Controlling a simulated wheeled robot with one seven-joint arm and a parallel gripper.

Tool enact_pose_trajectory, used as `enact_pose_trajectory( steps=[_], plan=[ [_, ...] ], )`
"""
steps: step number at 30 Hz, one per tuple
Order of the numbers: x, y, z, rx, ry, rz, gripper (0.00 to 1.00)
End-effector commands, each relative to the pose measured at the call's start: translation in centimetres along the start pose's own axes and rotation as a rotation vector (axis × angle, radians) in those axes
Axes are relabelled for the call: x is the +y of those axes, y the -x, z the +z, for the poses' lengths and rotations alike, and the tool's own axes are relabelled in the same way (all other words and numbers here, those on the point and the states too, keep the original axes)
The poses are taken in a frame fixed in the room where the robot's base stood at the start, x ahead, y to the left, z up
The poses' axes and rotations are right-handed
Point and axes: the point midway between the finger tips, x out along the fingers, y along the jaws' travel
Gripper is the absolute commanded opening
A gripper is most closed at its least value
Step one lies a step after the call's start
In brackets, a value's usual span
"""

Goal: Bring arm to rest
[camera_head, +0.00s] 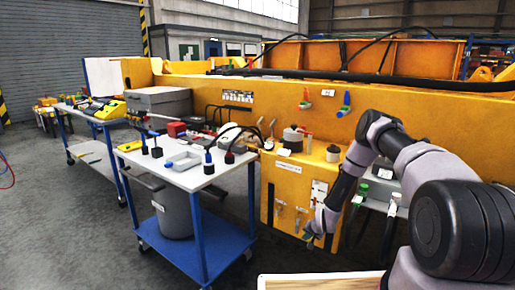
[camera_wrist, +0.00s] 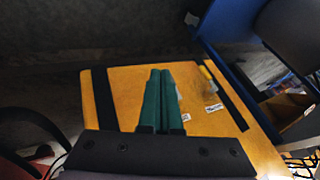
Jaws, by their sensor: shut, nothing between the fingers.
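My arm reaches in from the right edge in the head view, bends at a raised elbow and hangs down toward the floor. My gripper (camera_head: 309,237) is at its low end, in front of the yellow cabinet (camera_head: 285,185). In the wrist view my gripper (camera_wrist: 160,75) shows two green fingers lying side by side, closed together with nothing between them. Behind them is a yellow panel (camera_wrist: 125,90) with a black stripe. I cannot tell how far the fingers are from it.
A long yellow beam (camera_head: 430,110) runs behind. A wooden-edged board (camera_head: 320,282) is at the bottom. Open floor lies at left.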

Motion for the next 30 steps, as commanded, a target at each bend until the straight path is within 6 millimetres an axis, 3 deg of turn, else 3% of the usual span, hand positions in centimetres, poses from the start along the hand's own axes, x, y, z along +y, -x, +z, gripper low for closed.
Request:
enact_pose_trajectory(
  steps=[11, 17, 23, 30],
  plan=[
    [-2.9, 4.1, -4.9, 0.000, 0.040, 0.002, 0.00],
    [-5.5, 8.5, -8.9, 0.001, 0.077, 0.007, 0.00],
    [-9.5, 16.9, -14.4, 0.006, 0.129, 0.021, 0.00],
    [-13.5, 29.6, -18.6, 0.013, 0.179, 0.048, 0.00]
  ],
)
